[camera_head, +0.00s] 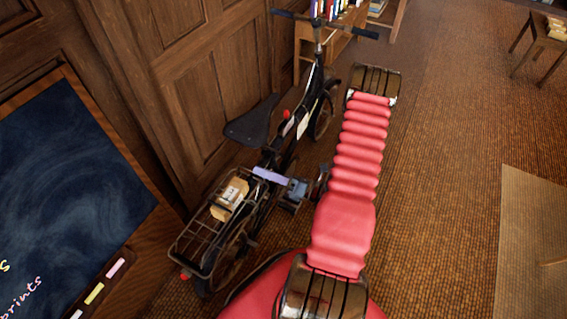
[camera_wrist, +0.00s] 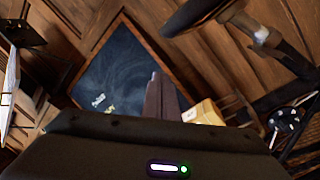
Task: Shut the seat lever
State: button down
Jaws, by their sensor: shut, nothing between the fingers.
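A dark folding bicycle stands along the wooden wall. Its black saddle (camera_head: 252,121) shows in the head view, and a dark saddle-like shape (camera_wrist: 195,14) is cut off at the top of the wrist view. I cannot make out the seat lever for certain. In the wrist view a pale metal piece (camera_wrist: 261,35) sits on a dark tube, possibly part of the seat clamp. My gripper (camera_head: 257,172) is beside the bicycle's middle, below the saddle in the picture, pointing left. Its lavender fingers are together and empty; they also show in the wrist view (camera_wrist: 154,78).
A rear rack (camera_head: 187,239) carries a cardboard box (camera_head: 230,197), close to my fingertips in the head view. A chalkboard (camera_head: 70,190) stands at left. A bookcase (camera_head: 312,45) is at the back.

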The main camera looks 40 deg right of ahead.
jog(key=s+d+f+m+t+h, duration=0.1)
jog(key=s+d+f+m+h, duration=0.2)
jog(key=f+m+h, duration=0.2)
jog(key=s+d+f+m+t+h, duration=0.1)
jog(key=s+d+f+m+h, duration=0.2)
jog(key=d+f+m+h, duration=0.1)
notch_tip(320, 180, down, 3)
jog(key=shift+s+d+r+m+h, duration=0.15)
jog(key=shift+s+m+h, duration=0.2)
jog(key=shift+m+h, duration=0.55)
jog(key=shift+w, duration=0.1)
jog(key=w+d+r, duration=0.2)
jog(key=w+d, duration=0.2)
jog(key=w, duration=0.6)
jog(key=shift+w+d+r, duration=0.15)
jog(key=shift+d+r, duration=0.1)
